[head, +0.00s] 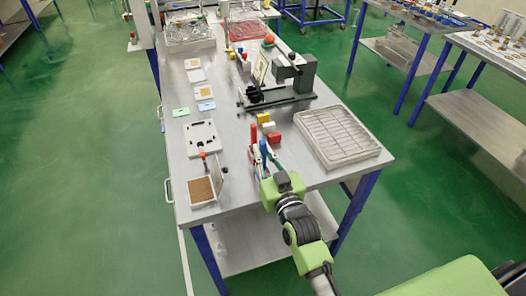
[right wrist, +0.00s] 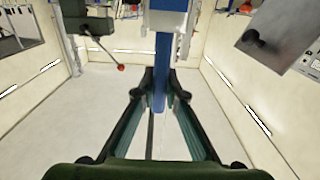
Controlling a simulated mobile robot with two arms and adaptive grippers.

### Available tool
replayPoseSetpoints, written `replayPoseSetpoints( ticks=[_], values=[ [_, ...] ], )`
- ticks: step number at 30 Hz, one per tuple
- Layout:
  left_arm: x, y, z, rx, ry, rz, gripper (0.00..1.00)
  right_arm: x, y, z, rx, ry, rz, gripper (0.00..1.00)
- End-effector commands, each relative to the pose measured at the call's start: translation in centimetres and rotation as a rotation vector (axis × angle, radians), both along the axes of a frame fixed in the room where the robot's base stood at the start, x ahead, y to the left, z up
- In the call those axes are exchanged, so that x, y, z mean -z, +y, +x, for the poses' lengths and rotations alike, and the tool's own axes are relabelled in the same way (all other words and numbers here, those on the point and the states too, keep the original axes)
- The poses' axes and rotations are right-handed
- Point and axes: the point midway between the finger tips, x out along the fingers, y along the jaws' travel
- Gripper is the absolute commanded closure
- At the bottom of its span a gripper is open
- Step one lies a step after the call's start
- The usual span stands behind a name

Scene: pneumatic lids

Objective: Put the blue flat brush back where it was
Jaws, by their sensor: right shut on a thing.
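The blue flat brush (head: 263,147) stands upright near the front middle of the table, between the fingers of my right gripper (head: 264,161). In the right wrist view the long blue brush (right wrist: 161,72) runs up between the fingertips of the right gripper (right wrist: 160,92), which are shut on it. Its lower end is hard to make out, and I cannot tell whether it touches the table. My left gripper is not in view.
Red, white and yellow blocks (head: 263,119) stand just behind the brush. A gridded tray (head: 336,136) lies to the right. A white plate with holes (head: 202,146) and a brown-filled tray (head: 201,191) lie left. A dark green device (head: 290,90) stands farther back.

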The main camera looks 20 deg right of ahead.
Motion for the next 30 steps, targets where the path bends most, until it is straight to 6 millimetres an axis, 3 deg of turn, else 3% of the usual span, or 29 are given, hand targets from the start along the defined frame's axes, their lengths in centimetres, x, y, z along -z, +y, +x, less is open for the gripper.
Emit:
replayPoseSetpoints(
  ticks=[10,11,12,13,24,30],
  values=[
    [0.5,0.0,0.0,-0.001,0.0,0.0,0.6,0.8,0.0,0.0,0.0,0.0,-0.001,1.0],
    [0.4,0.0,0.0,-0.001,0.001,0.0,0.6,0.7,0.0,0.0,0.0,0.0,0.0,0.81],
    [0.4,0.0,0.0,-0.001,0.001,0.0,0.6,0.7,0.0,0.0,0.0,0.0,0.0,0.71],
    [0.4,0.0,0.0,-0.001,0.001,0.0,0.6,0.7,0.0,0.0,0.0,0.0,0.0,0.69],
    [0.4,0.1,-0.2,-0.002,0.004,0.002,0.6,0.7,0.0,-0.3,0.0,0.001,-0.001,0.69],
    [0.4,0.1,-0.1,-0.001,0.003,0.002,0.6,0.8,-0.1,-2.8,0.0,0.003,-0.001,0.69]
  ],
)
